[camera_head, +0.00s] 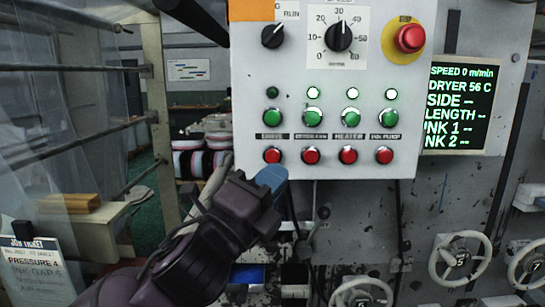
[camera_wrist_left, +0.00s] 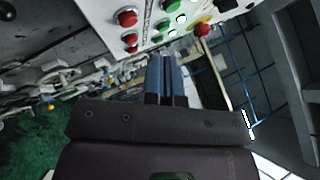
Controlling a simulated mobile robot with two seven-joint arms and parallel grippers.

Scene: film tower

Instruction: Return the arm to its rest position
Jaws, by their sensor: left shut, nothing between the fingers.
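My left gripper (camera_head: 272,178) comes in from the lower left, with dark arm links and blue fingers. It is just below the lower left edge of the control panel (camera_head: 330,167), near the red buttons, and appears apart from them. In the left wrist view its two blue fingers (camera_wrist_left: 167,75) lie together, with nothing between them. The panel's red and green buttons show beyond the fingertips there. My right gripper is in neither view.
The panel has a selector (camera_head: 273,36), a speed dial (camera_head: 339,38) and a red stop button (camera_head: 410,38). A display (camera_head: 459,105) reads speed 0 and dryer 56 C. Handwheels (camera_head: 459,259) stand lower right. A rack with clear film and a job ticket (camera_head: 35,270) are at left.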

